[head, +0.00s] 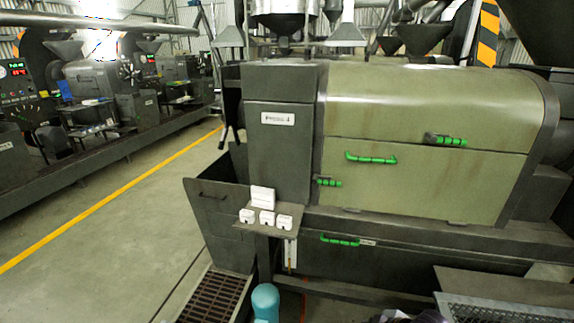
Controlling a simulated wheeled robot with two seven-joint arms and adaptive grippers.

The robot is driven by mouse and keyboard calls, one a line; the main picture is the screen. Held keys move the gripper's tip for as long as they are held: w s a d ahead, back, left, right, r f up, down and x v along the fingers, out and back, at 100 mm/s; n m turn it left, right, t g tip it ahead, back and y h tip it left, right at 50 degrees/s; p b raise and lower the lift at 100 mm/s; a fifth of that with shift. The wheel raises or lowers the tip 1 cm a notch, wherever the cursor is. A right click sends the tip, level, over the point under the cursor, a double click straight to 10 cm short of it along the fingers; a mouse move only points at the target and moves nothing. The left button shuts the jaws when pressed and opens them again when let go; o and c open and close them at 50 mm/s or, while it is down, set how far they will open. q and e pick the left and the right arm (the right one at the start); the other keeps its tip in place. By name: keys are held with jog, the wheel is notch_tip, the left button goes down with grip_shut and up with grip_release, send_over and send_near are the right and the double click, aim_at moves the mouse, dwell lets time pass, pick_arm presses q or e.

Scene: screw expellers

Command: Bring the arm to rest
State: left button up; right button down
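Neither of my grippers shows in the head view, and I see no arm that I can be sure of. A large screw expeller with an olive-green cover (425,110) fills the right half. It has green handles (371,159) on its front, and its doors look shut. A dark grey cabinet (280,150) forms its left end. A small shelf (262,228) on its left front holds several white boxes (263,197).
A dark floor grate (213,298) and a teal rounded object (265,302) are at the bottom. A mesh-topped surface (505,308) is at the lower right. More machines (100,80) stand at the left. The concrete floor by the yellow line (110,201) is clear.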

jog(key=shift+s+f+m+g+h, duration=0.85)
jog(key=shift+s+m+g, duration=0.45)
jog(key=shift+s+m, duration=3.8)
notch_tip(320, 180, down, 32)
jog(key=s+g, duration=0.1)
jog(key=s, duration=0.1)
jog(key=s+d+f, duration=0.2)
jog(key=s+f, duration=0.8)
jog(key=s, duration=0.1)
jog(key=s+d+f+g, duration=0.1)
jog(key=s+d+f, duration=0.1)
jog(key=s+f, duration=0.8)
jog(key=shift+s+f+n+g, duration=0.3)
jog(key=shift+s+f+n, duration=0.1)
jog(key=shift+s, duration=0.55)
